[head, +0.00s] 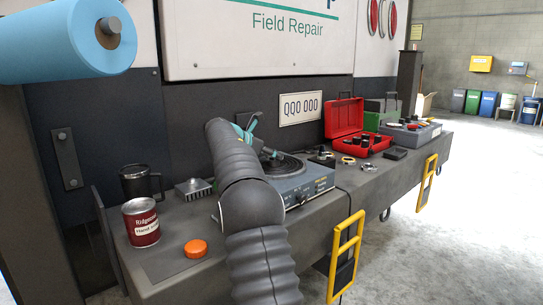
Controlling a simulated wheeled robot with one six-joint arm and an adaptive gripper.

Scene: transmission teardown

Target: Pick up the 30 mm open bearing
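Several small ring-shaped parts lie on the bench right of the grey device. They include a pale ring (348,160) and a yellowish ring (369,167). They are too small to tell which, if any, is the 30 mm open bearing. My arm in its black ribbed sleeve rises from the bottom middle and bends over the bench. My gripper (268,153) shows only in part behind the arm, with teal pieces above the round dark top of the grey device (305,183). Its fingertips are mostly hidden, so I cannot tell whether it is open or holds anything.
A red open case (345,121) and a grey box of parts (410,132) stand farther right on the bench (330,203). A red can (141,222), black mug (140,182), finned metal block (194,189) and orange lid (196,249) are at left. Yellow handles (346,255) stick out in front.

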